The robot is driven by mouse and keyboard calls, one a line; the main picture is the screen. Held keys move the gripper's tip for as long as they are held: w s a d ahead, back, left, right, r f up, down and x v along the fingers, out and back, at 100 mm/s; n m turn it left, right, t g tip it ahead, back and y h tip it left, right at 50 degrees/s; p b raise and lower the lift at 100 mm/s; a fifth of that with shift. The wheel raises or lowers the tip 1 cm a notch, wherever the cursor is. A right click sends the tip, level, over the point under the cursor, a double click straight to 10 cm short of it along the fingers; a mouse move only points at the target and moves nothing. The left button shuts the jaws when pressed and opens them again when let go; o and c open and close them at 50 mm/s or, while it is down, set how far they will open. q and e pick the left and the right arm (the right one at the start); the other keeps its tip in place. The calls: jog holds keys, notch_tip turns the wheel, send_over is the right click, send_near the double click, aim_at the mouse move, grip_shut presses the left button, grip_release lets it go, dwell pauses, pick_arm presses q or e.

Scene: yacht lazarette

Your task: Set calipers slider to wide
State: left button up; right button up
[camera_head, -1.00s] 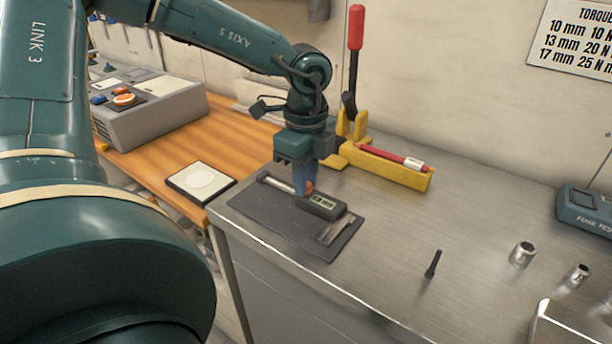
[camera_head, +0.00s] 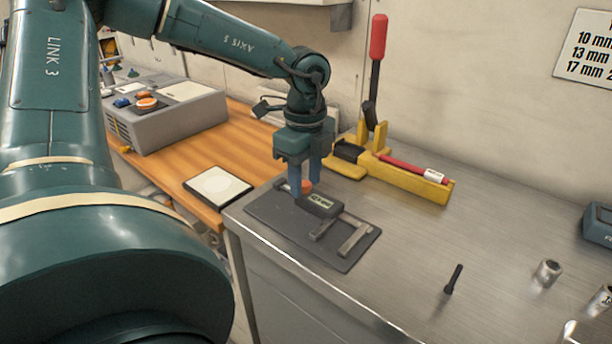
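The calipers lie on a dark mat (camera_head: 270,226) on the metal bench. Their slider (camera_head: 319,205), a dark block with a pale green display, sits toward the left end of the beam. The slider's jaw (camera_head: 322,230) and the fixed jaw (camera_head: 356,241) stand clearly apart. An orange knob (camera_head: 306,186) shows at the slider's left end. My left gripper (camera_head: 305,188) points down there, its two blue-grey fingers parted with a gap, one on each side of the knob. Contact between fingers and knob cannot be made out. My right gripper is out of view.
A yellow tool with a red-handled lever (camera_head: 377,70) stands behind the mat, with a red pen-like rod (camera_head: 415,168) on it. A white-topped pad (camera_head: 218,187) and a grey box (camera_head: 170,115) are left. A dark bolt (camera_head: 453,280) and metal sockets (camera_head: 547,272) are right.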

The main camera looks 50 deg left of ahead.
pick_arm(q)
jog(key=shift+o, duration=0.2)
notch_tip(320, 180, up, 13)
dwell(0.5)
jog(key=shift+s, duration=0.1)
dwell(0.5)
